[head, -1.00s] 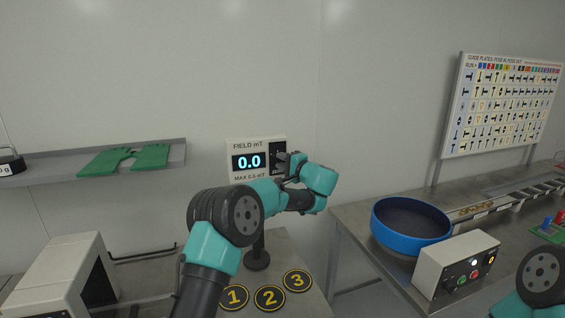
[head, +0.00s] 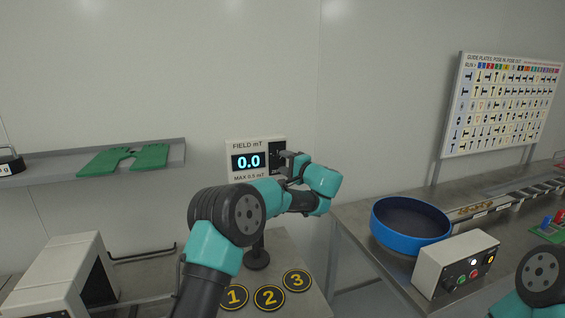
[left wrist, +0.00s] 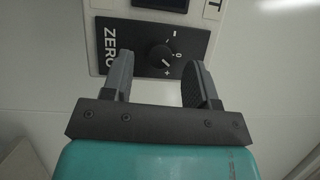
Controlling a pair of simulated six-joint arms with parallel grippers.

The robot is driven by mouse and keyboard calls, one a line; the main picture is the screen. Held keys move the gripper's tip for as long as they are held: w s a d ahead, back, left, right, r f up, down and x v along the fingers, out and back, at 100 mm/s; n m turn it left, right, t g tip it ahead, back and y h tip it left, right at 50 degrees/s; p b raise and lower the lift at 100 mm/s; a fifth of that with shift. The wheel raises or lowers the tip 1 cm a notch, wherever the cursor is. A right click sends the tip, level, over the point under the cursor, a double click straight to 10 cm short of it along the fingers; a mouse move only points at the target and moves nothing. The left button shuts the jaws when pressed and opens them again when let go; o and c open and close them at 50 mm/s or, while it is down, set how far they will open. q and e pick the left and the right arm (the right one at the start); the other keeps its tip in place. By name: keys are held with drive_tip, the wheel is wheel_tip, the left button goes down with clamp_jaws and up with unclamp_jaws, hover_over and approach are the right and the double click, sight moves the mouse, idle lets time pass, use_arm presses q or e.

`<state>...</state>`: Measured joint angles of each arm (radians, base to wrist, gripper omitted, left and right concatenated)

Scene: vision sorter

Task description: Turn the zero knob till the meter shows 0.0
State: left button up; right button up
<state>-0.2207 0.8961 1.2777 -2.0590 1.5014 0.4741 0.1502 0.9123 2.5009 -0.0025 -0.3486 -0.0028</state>
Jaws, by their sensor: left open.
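The field meter (head: 235,148) stands in the middle of the head view, and its display (head: 249,162) reads 0.0. The black zero knob (left wrist: 160,57) shows in the left wrist view on a dark panel marked ZERO, with minus, 0 and plus marks. A pale line on the knob slants towards the plus side. My left gripper (left wrist: 158,80) is open, its two fingers apart on either side of the knob with gaps to it. In the head view my left gripper (head: 288,158) is just right of the meter's panel. My right gripper is out of view.
A blue bowl (head: 385,238) and a control box (head: 432,267) with buttons stand on the right table. Numbered discs (head: 268,297) lie on the near table. Green gloves (head: 150,157) lie on the wall shelf at left.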

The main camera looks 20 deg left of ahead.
use_arm(q)
drive_tip(key=r+v, duration=0.1)
drive_tip(key=v, duration=1.4)
drive_tip(key=shift+d+f, duration=0.4)
drive_tip(key=shift+f, duration=0.1)
drive_tip(key=shift+s, duration=0.15)
